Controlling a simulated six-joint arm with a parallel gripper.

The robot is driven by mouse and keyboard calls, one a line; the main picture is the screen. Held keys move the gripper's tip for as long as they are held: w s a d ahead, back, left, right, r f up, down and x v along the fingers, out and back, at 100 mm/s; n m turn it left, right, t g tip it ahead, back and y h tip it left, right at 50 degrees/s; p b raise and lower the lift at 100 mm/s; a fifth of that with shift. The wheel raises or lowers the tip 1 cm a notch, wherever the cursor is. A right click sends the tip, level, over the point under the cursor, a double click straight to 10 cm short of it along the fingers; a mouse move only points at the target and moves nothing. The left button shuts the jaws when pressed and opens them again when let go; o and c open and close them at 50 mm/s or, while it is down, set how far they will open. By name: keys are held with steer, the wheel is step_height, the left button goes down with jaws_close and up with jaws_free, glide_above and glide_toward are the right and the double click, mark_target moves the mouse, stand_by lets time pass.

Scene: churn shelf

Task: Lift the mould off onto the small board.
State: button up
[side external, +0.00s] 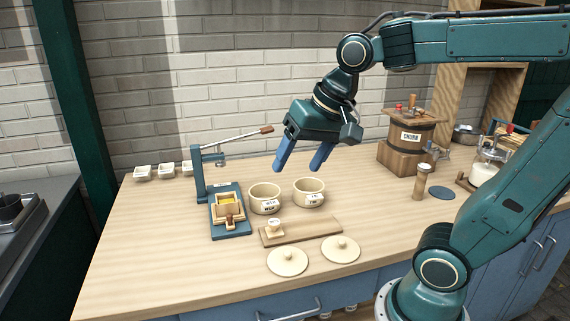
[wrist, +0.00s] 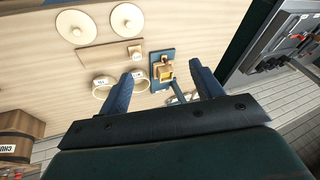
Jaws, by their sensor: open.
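The wooden mould (side external: 229,207) sits on the blue base of the lever press (side external: 231,226), with something yellow inside it. It also shows in the wrist view (wrist: 163,73), between my two blue fingers. The board also shows in the wrist view (wrist: 108,54). My gripper (side external: 302,165) is open and empty, above the table behind the bowls and to the right of the press, apart from the mould.
Two labelled cream bowls (side external: 264,199) (side external: 309,192) stand between press and churn. Two round lids (side external: 287,261) (side external: 341,249) lie in front. The press lever (side external: 240,138) reaches right above the table. The wooden churn (side external: 408,135) and a capped jar (side external: 423,182) stand right.

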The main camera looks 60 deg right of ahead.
steer(key=w+d+m, duration=0.2)
steer(key=w+m, duration=0.3)
steer(key=w, duration=0.3)
steer(key=m+g+y, duration=0.2)
steer(key=m+y, duration=0.1)
steer(key=m, duration=1.3)
glide_above(226, 199)
steer(key=s, duration=0.3)
steer(key=shift+w+d+f, duration=0.1)
steer(key=shift+d+f, duration=0.05)
steer(key=shift+f, duration=9.7)
steer(key=shift+x, duration=2.6)
steer(key=shift+r, duration=0.1)
steer(key=c, duration=0.7)
